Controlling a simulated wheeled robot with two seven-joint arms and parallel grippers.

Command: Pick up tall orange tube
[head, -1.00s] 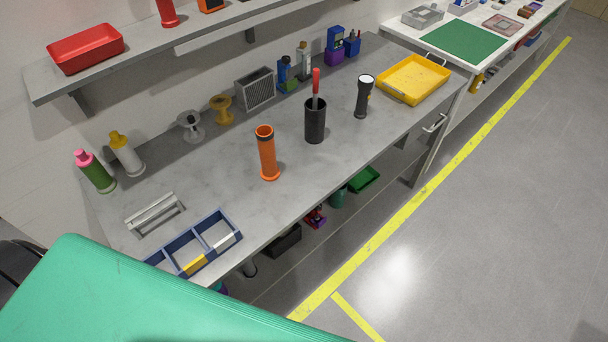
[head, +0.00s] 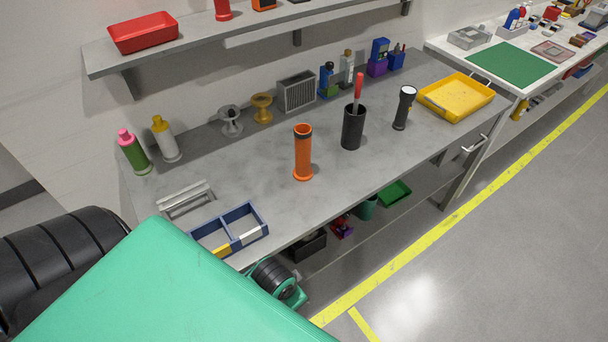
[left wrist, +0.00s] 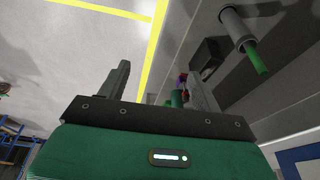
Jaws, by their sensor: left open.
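The tall orange tube (head: 303,153) stands upright on the grey workbench (head: 250,165) in the head view, with a dark band near its open top and a wider foot. Nothing touches it. My left gripper (left wrist: 160,82) shows in the left wrist view with its two fingers apart and nothing between them. It faces the floor and the lower shelf, and the tube does not show in that view. The left gripper's fingers are not visible in the head view. My right gripper is in neither view.
A black holder with a red-handled tool (head: 353,127) and a black flashlight (head: 404,107) stand right of the tube. A blue divided tray (head: 265,234) and a grey handled rack (head: 187,198) lie to its left. The bench around the tube is clear. A shelf (head: 200,50) runs above.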

